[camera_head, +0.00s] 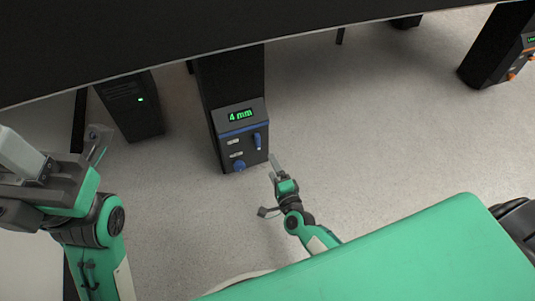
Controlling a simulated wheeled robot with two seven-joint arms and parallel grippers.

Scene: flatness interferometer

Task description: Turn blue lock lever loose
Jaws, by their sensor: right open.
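The blue lock lever (257,141) is on the front of a black control box (249,127) on a dark pedestal, below a green "4 mm" display (241,115). The lever points roughly up and down. A round blue knob (239,165) sits lower left of it. My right gripper (274,164) is open and empty, just below and to the right of the lever, and looks apart from it. My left gripper (99,146) is at the far left, away from the box; its finger gap is not clear.
A dark table edge (180,64) runs across the top above the pedestal. A black computer tower (132,107) with a green light stands left of it. Another pedestal with orange controls (511,76) is at the far right. The floor between the pedestals is clear.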

